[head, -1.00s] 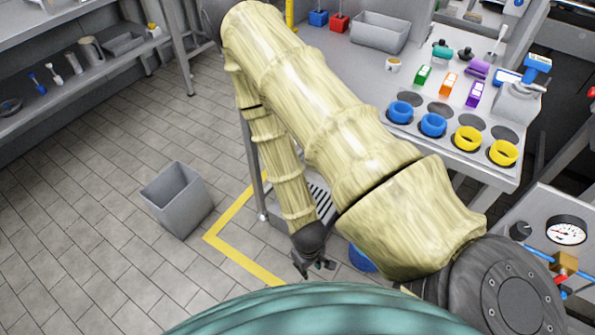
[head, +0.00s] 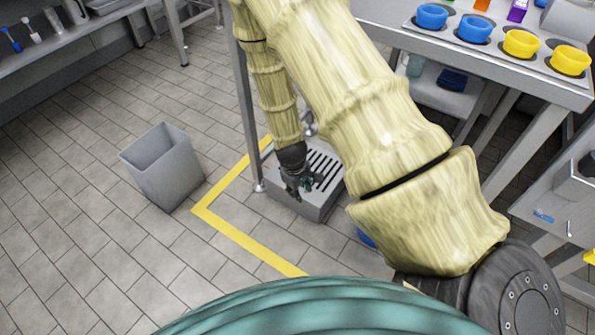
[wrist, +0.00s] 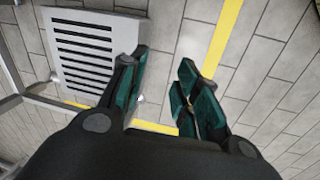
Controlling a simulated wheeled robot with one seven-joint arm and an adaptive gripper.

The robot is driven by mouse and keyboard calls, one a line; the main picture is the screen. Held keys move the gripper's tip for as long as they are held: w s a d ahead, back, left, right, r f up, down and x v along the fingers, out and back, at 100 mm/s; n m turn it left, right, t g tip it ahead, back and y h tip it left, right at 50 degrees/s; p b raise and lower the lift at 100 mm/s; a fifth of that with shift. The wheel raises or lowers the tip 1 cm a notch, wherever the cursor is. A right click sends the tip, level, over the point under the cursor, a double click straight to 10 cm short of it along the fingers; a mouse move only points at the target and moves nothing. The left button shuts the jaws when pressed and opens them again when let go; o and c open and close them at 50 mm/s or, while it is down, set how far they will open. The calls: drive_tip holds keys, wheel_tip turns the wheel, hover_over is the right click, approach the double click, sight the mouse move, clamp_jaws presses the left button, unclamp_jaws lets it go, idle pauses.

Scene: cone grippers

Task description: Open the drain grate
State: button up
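The drain grate (head: 326,166) is a grey panel with dark parallel slots, on top of a low grey box (head: 317,207) on the floor. It looks flat and closed. In the wrist view the slotted grate (wrist: 84,60) is at the upper left. My gripper (head: 298,196) is at the near left part of the box in the head view and hides some of it. In the wrist view my gripper (wrist: 163,62) has dark green fingers spread apart with only floor between them. The left finger overlaps the box's right edge in the picture; contact cannot be told.
A grey bin (head: 165,170) stands on the tiled floor to the left. Yellow tape (head: 235,237) marks the floor around the box. A table leg (head: 247,130) rises beside the box. The table with blue and yellow rings (head: 520,43) is at upper right.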

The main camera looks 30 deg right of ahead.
drive_tip(key=w+d+f+n+b, duration=0.1)
drive_tip(key=w+d+f+b, duration=0.15)
drive_tip(key=w+b, duration=0.4)
drive_tip(key=w+d+f+n+b, duration=0.1)
drive_tip(key=w+d+f+b, duration=0.15)
drive_tip(key=w+b, duration=0.4)
drive_tip(key=shift+m, duration=0.3)
drive_tip(key=d+f+b, duration=0.1)
drive_tip(key=f+b, duration=0.1)
drive_tip(key=f, duration=0.1)
drive_tip(key=d+f+b, duration=0.1)
drive_tip(key=f+b, duration=0.1)
drive_tip(key=f, duration=0.1)
drive_tip(key=f+b, duration=0.3)
drive_tip(key=shift+s+d+f, duration=0.3)
drive_tip(key=shift+d+f, duration=0.05)
drive_tip(key=shift+d, duration=0.05)
clamp_jaws()
